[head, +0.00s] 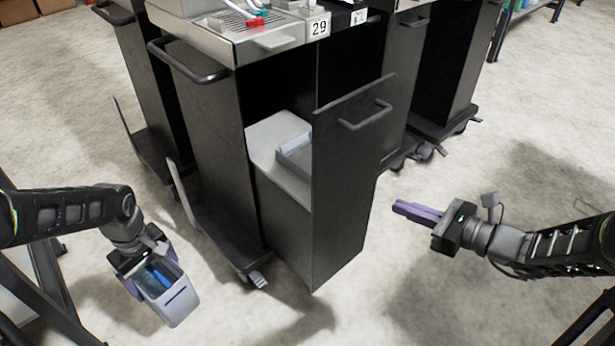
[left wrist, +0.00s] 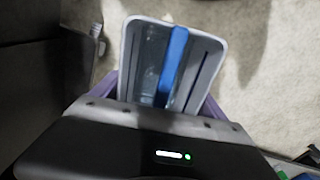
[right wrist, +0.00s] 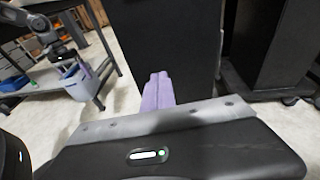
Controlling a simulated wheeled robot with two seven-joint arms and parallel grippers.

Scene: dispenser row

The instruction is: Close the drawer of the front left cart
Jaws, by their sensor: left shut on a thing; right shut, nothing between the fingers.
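The front left cart (head: 212,150) is dark, with a light top and the number 29. Its drawer is pulled out toward me; the drawer front (head: 345,175) is a tall dark panel with a bar handle (head: 365,115). A light grey tray shows inside it. My right gripper (head: 396,208) is shut and empty, to the right of the drawer front and apart from it; its purple fingers also show in the right wrist view (right wrist: 158,90). My left gripper (head: 150,280) is shut on a grey bin (head: 176,302) with a blue item inside, left of the cart, also seen in the left wrist view (left wrist: 212,50).
Further dark carts (head: 440,70) stand to the right and behind. A caster (head: 257,280) is at the front cart's lower corner. The pale floor is clear between the drawer and my right gripper. Dark frames stand at the lower left and lower right.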

